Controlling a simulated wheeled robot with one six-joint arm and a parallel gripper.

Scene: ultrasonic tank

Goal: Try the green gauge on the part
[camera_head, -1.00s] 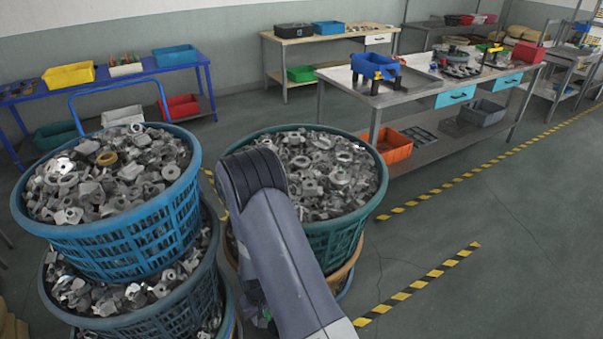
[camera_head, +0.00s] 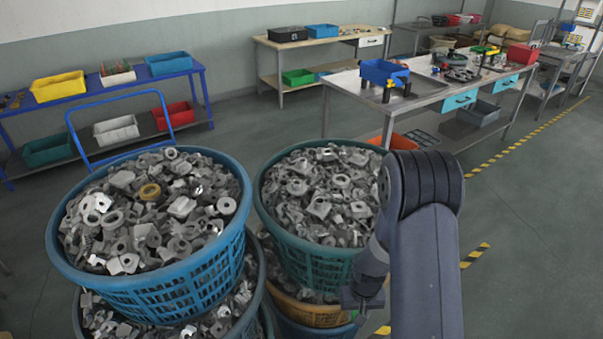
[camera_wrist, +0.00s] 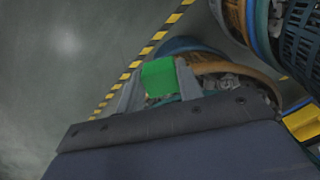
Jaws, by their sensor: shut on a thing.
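My gripper (camera_wrist: 158,82) is shut on a green block (camera_wrist: 159,77), which looks like the green gauge. The block sits between the two grey fingers in the wrist view. I cannot tell which thing is the part. Many loose metal pieces fill the blue basket (camera_head: 160,290) and the teal basket (camera_head: 300,262).
A metal workbench (camera_head: 425,97) at the back right carries a blue bin (camera_head: 383,72) and several tools. A blue table (camera_head: 120,90) with bins stands at the back left. Yellow-black floor tape (camera_head: 475,255) runs at right.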

